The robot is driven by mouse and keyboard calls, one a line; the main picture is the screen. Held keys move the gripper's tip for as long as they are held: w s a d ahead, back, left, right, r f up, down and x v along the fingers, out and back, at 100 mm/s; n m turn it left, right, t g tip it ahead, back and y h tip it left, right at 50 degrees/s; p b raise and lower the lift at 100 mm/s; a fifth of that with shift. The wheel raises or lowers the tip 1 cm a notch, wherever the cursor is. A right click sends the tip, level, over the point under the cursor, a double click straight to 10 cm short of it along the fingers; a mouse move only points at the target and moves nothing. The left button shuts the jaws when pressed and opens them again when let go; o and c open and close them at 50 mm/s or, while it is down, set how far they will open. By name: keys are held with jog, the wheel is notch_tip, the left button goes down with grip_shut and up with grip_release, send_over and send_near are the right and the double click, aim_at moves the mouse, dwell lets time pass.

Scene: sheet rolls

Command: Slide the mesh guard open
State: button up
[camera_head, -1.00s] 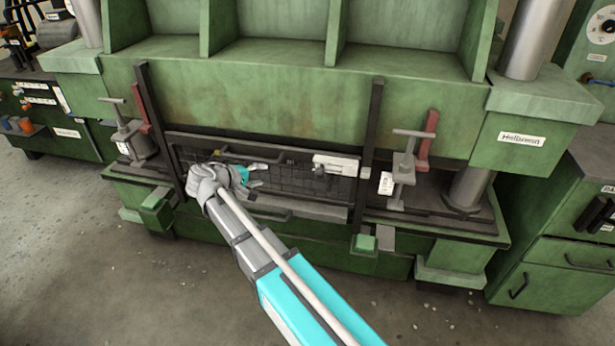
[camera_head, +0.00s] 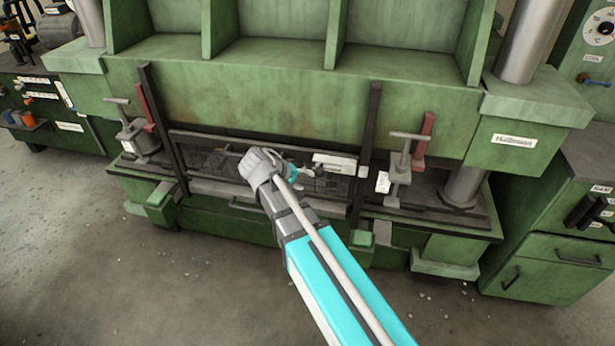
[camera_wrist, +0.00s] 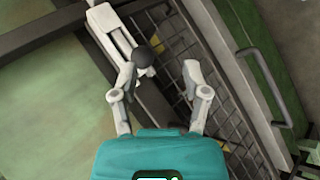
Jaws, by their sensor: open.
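The mesh guard (camera_head: 208,160) is a dark grid panel in a frame, low across the front of the green press. It also shows in the wrist view (camera_wrist: 222,108). A pale grey latch block (camera_head: 334,161) sits at its upper right. In the wrist view the latch block (camera_wrist: 106,22) has a dark round knob (camera_wrist: 143,57) beside it. My gripper (camera_head: 312,173) is in front of the guard, just left of and below the block. In the wrist view my gripper (camera_wrist: 159,72) is open, with the knob near its left fingertip; I cannot tell whether they touch.
A bar handle (camera_wrist: 263,85) is on the panel beside the mesh. Dark upright rails (camera_head: 370,130) flank the guard. Clamps (camera_head: 404,165) with T-handles stand on both sides.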

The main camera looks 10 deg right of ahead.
jog(key=shift+s+d+r, duration=0.1)
jog(key=shift+s+d, duration=0.3)
jog(key=shift+d, duration=0.2)
jog(key=w+a+n+t+b, duration=0.2)
jog(key=a+b, duration=0.1)
jog(key=a, duration=0.5)
jog(key=w+a+n+t+h+b, duration=0.1)
jog(key=w+a+n+t+b, duration=0.1)
jog(key=a, duration=0.7)
jog(key=w+a+n+t+h+b, duration=0.1)
jog(key=w+a+n+t+b, duration=0.1)
jog(key=a, duration=0.7)
jog(key=w+t+b, duration=0.1)
jog(key=b, duration=0.1)
jog(key=shift+w+a+f+b, duration=0.15)
jog(key=shift+w+f+b, duration=0.15)
jog(key=shift+b, duration=0.1)
jog(key=shift+b+x, duration=1.3)
jog(key=shift+x, duration=5.6)
jog(key=shift+r, duration=0.25)
grip_shut()
